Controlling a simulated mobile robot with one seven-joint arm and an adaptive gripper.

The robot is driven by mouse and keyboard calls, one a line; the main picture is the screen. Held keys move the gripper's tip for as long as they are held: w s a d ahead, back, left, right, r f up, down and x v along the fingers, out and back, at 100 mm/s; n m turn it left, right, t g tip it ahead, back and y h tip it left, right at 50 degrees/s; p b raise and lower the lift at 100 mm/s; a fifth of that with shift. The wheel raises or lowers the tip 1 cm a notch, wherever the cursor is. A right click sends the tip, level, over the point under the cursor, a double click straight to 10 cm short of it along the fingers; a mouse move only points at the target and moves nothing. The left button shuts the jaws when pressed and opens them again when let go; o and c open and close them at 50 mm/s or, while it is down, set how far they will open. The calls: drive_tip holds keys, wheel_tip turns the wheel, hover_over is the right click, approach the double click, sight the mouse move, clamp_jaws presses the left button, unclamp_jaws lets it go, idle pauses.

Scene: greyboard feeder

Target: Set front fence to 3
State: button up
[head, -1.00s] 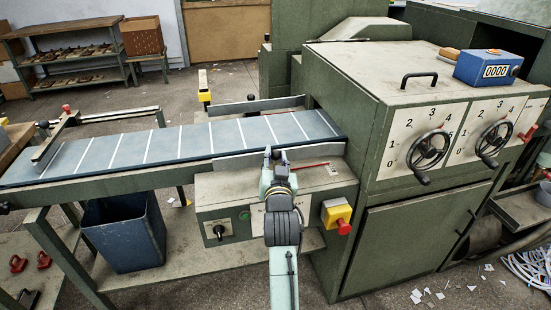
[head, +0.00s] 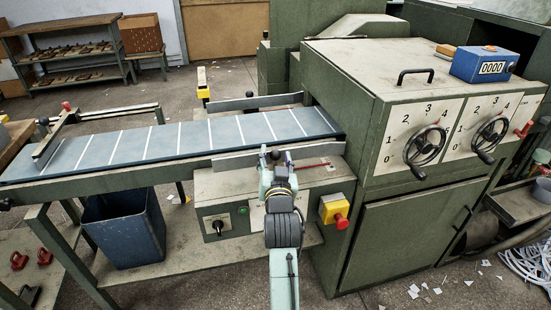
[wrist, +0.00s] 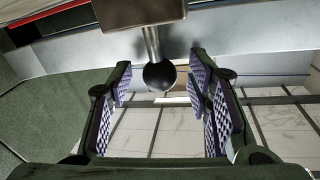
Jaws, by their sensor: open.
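The front fence (head: 235,161) is a grey metal strip along the near edge of the blue belt; it also shows in the wrist view (wrist: 60,53). A black ball knob (wrist: 160,76) hangs on a metal stem (wrist: 152,43) at the fence. My gripper (head: 273,160) is at the near side of the fence. In the wrist view my gripper (wrist: 163,95) is open, its padded fingers on either side of the knob. I see no finger touching it.
The far fence (head: 262,103) runs along the belt's other side. The green machine (head: 400,235) with dials blocks the right.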

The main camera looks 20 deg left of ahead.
drive_tip(key=v, duration=0.7)
drive_tip(key=shift+s, duration=0.25)
drive_tip(key=shift+d, duration=0.1)
